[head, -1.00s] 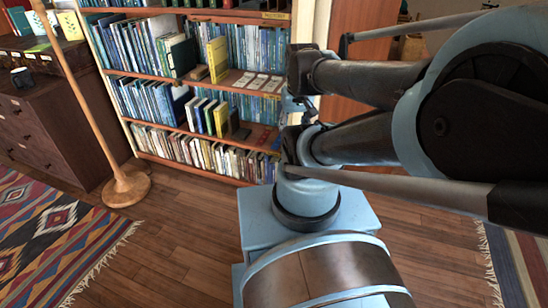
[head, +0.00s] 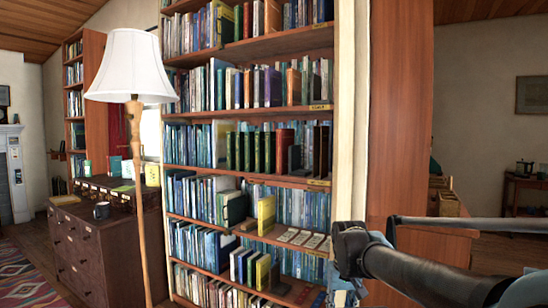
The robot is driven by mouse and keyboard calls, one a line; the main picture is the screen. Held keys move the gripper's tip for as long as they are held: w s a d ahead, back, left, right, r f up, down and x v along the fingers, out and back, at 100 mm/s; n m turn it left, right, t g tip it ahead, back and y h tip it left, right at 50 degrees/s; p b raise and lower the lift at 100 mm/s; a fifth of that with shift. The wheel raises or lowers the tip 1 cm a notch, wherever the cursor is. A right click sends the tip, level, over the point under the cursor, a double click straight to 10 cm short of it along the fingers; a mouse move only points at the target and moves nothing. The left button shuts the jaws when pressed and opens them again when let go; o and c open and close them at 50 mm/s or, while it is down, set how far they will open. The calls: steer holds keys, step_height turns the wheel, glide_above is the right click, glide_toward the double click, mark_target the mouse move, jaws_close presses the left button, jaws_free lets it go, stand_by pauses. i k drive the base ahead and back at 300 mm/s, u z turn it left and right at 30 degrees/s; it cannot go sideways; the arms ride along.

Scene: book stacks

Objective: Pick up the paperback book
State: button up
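A tall wooden bookcase (head: 250,116) full of books fills the middle of the head view. A yellow book (head: 266,214) stands upright, its broad face partly showing, on a lower shelf beside flat pale cards (head: 300,238). Another yellow-covered book (head: 263,271) stands among several books on the shelf below. I cannot tell which book is the paperback. My dark arm links show at the lower right, in front of the bookcase's lower right corner. My gripper is not in view.
A floor lamp (head: 134,72) with a white shade stands left of the bookcase. A patterned rug (head: 30,280) lies on the floor at lower left. An opening and another room show at right.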

mark_target(293, 76)
steer(key=z, duration=0.3)
steer(key=k, duration=0.1)
steer(key=u, duration=0.95)
steer(key=i, duration=1.6)
steer(key=z, duration=0.65)
